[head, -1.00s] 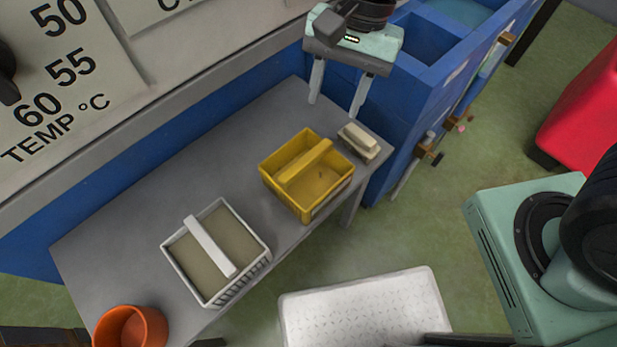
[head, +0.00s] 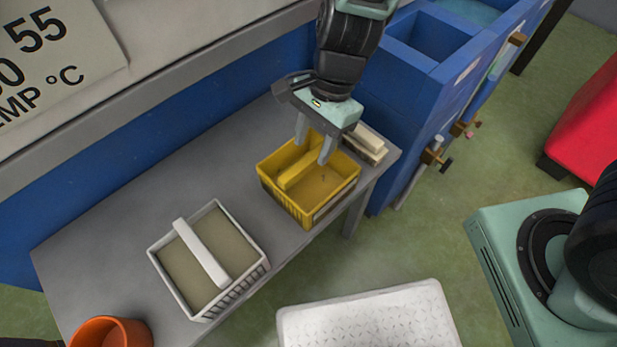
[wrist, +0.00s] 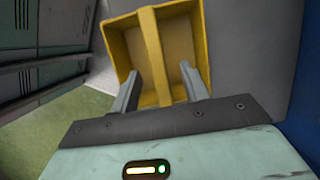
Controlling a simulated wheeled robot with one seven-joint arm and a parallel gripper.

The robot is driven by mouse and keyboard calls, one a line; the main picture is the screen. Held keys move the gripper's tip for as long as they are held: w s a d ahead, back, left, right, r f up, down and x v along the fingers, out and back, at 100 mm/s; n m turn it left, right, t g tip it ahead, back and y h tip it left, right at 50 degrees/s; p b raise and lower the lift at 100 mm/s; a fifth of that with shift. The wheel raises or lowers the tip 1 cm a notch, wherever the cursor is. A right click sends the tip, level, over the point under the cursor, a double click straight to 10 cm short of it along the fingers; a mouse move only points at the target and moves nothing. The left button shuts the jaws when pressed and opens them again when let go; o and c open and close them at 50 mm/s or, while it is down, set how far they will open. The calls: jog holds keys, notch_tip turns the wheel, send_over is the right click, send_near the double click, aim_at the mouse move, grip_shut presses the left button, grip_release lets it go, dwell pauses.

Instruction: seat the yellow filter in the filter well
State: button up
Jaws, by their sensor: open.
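The yellow filter (head: 266,182) is a square basket with a bar across its top, standing upright on the grey table. It also shows in the wrist view (wrist: 191,22), with the bar running between my fingers. My gripper (head: 313,150) is open and empty, pointing down over the far part of the yellow filter. In the wrist view my gripper (wrist: 161,82) has one finger on each side of the bar, with gaps; whether the tips are below the bar's top I cannot tell. I cannot make out the filter well for certain in these views.
A white basket (head: 160,268) with a white bar stands left on the table (head: 110,215), near an orange pot (head: 112,333). A small cream block (head: 366,142) lies just right of the yellow filter. Blue tanks (head: 408,95) border the table's right end.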

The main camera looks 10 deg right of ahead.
aim_at(309, 157)
jog(key=shift+b+x, duration=0.85)
jog(key=shift+x, duration=2.25)
jog(key=shift+s+f, duration=0.1)
jog(key=shift+f, duration=0.1)
grip_shut()
